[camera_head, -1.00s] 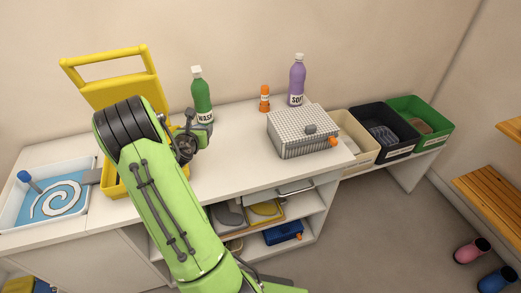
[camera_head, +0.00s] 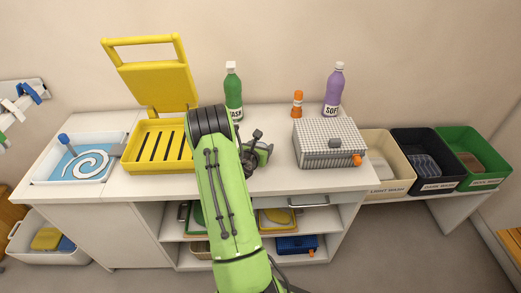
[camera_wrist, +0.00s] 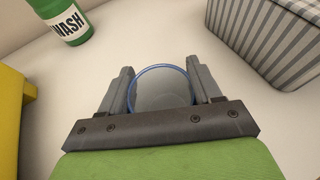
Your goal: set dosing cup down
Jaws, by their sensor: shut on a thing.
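The dosing cup (camera_wrist: 161,88) is a clear round cup with a blue rim. In the wrist view it sits between the two fingers of my gripper (camera_wrist: 162,90), which is shut on it. The white counter top shows beyond and around it; I cannot tell whether the cup touches the counter. In the head view my gripper (camera_head: 252,152) is over the counter, between the yellow tray and the striped box, and the cup is hidden there.
A green WASH bottle (camera_head: 234,92) stands behind my gripper. The striped box (camera_head: 325,146) is to the right, with the orange-capped bottle (camera_head: 297,104) and purple SOFT bottle (camera_head: 333,90) behind. The yellow slotted tray (camera_head: 157,168) is left. Bare counter (camera_head: 275,178) lies between.

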